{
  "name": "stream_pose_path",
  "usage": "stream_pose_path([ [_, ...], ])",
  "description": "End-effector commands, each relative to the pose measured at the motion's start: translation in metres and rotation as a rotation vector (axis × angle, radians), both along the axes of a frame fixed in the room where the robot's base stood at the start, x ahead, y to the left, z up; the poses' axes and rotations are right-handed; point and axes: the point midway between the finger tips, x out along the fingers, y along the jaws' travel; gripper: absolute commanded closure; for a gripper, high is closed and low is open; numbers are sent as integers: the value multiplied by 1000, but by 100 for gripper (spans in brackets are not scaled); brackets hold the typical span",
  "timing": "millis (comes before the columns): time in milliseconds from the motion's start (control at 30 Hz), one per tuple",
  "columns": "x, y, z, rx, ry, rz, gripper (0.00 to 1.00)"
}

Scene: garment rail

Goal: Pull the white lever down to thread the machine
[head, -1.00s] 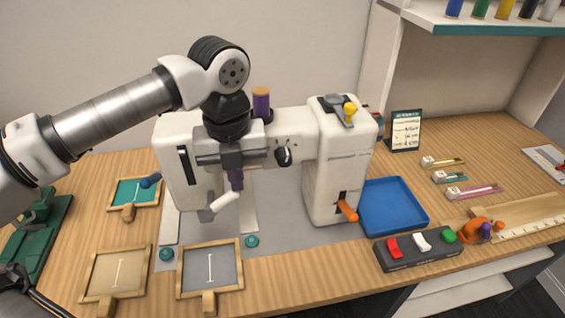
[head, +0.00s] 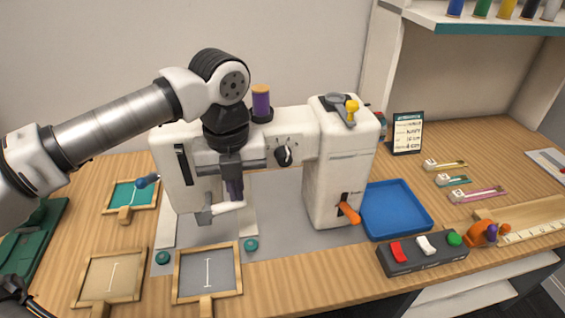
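The white lever (head: 229,207) sticks out to the right from a grey bracket at the left, needle end of the white sewing machine (head: 339,180). It lies close to level, its free end slightly raised. My gripper (head: 235,194) points down from above, its fingertips at the lever's outer half, touching it or very near. The fingers are small and dark here, and I cannot tell whether they are closed on the lever. My arm hides part of the machine's head. A purple thread spool (head: 261,101) stands on top of the machine.
An orange lever (head: 349,213) sticks out low on the machine's column. A blue tray (head: 397,209) and a black box with red, white and green buttons (head: 422,253) are to the right. Framed fabric pieces (head: 207,272) lie in front. A shelf overhangs the back right.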

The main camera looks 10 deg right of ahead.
Motion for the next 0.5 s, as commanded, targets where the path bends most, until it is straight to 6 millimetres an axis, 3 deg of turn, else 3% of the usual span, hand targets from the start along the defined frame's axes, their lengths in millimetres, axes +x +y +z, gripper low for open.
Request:
stream_pose_path([
  [500,0,0,-18,1,1,0,100],
])
